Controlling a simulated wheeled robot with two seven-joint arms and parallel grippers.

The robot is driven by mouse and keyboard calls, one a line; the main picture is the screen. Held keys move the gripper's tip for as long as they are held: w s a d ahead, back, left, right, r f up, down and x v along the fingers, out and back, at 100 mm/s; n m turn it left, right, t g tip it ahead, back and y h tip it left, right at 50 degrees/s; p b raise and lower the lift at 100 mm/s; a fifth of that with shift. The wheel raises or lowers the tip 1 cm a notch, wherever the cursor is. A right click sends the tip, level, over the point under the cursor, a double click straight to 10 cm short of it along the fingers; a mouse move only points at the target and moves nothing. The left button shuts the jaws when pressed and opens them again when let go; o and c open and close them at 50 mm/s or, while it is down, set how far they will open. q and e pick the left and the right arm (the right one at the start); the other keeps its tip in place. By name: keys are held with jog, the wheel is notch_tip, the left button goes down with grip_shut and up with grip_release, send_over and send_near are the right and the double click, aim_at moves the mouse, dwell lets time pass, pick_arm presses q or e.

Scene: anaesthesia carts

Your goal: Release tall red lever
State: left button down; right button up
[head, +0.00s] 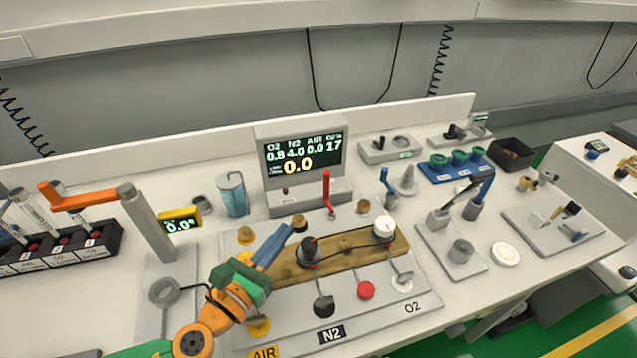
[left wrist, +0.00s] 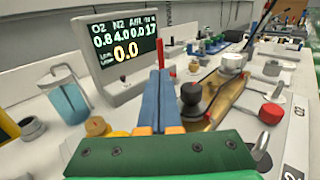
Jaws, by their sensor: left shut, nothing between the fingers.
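The tall red lever (head: 327,189) stands upright at the back of the panel, just in front of the monitor's base. In the left wrist view its red top (left wrist: 159,52) shows straight beyond my fingertips, and its lower part is hidden by them. My left gripper (head: 286,232), with blue fingers, is shut and empty. It is over the left part of the panel, in front and to the left of the lever, apart from it in the head view. The closed fingers also show in the left wrist view (left wrist: 158,78). My right gripper is in neither view.
A monitor (head: 304,156) stands behind the lever. A brown plate (head: 345,258) with a black knob (head: 309,246) and a white knob (head: 384,229) lies right of my gripper. An orange-handled lever (head: 78,196) stands left. A blue cup (head: 232,194) stands behind left.

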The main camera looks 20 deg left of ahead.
aim_at(325, 179)
pick_arm(q)
jog(key=w+d, duration=0.1)
jog(key=w, duration=0.3)
jog(key=w+d+p, duration=0.1)
jog(key=w, duration=0.4)
jog(key=w+d, duration=0.1)
jog(key=w, duration=0.4)
jog(key=shift+w+p, duration=0.25)
jog(key=shift+p, duration=0.1)
jog(key=shift+a, duration=0.1)
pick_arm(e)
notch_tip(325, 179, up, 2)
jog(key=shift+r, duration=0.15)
